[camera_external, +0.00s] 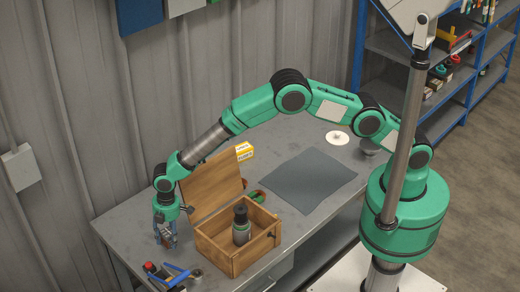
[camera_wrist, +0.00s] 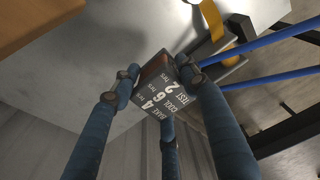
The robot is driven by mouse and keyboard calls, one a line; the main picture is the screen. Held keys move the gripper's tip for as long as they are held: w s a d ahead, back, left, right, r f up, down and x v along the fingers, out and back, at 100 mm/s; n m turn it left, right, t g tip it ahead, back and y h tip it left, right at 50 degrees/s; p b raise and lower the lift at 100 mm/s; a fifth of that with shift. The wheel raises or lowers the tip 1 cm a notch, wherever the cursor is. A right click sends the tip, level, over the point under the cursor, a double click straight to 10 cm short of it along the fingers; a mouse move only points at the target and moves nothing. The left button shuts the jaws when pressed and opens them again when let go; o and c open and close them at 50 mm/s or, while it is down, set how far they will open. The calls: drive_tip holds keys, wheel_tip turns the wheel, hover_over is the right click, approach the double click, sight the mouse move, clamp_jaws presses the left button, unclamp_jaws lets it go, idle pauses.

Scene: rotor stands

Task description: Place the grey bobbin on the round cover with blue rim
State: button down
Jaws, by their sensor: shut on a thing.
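My gripper (camera_external: 166,240) is low over the near left end of the grey table, left of the wooden box. In the wrist view my gripper (camera_wrist: 165,85) has its blue fingers shut on a dark grey block (camera_wrist: 172,92) with white printed words and numbers. A small grey round piece (camera_external: 196,275) stands at the table's near edge; it may be the grey bobbin, but it is too small to be sure. A white disc (camera_external: 337,138) lies at the table's far right; I cannot make out a blue rim on it.
An open wooden box (camera_external: 212,256) with raised lid holds a grey cylinder with a black top (camera_external: 240,225). Blue-handled pliers (camera_external: 177,273) lie close to my gripper. A yellow box (camera_external: 244,151) stands behind the lid. A dark mat (camera_external: 308,180) lies bare at the right.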

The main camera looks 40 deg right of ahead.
drive_tip(key=w+d+r+m+p, duration=0.2)
drive_tip(key=w+d+r+p, duration=0.35)
drive_tip(key=r, duration=0.25)
drive_tip(key=w+d+r+m+p, duration=0.3)
drive_tip(key=w+d+r+p, duration=0.3)
drive_tip(key=r, duration=0.3)
drive_tip(key=w+d+f+m+b, duration=0.1)
drive_tip(key=d+f+m, duration=0.3)
drive_tip(key=d, duration=0.9)
drive_tip(key=w+d+f+m+h+b, duration=0.1)
drive_tip(key=d+f+m+b, duration=0.3)
drive_tip(key=d+f, duration=0.5)
drive_tip(key=w+d+f+m+b, duration=0.2)
drive_tip(key=d+f+m, duration=0.3)
drive_tip(key=d, duration=1.3)
drive_tip(key=shift+w+f+b, duration=0.35)
drive_tip(key=shift+w+f, duration=0.15)
drive_tip(key=shift+f, duration=0.35)
drive_tip(key=w+a, duration=0.1)
drive_tip(key=w, duration=0.4)
drive_tip(key=w+a+f, duration=0.1)
drive_tip(key=w+a, duration=0.1)
drive_tip(key=w, duration=0.3)
drive_tip(key=w+a, duration=0.2)
drive_tip(key=w, duration=0.3)
drive_tip(key=shift+w+f, duration=0.15)
drive_tip(key=shift+f, duration=0.1)
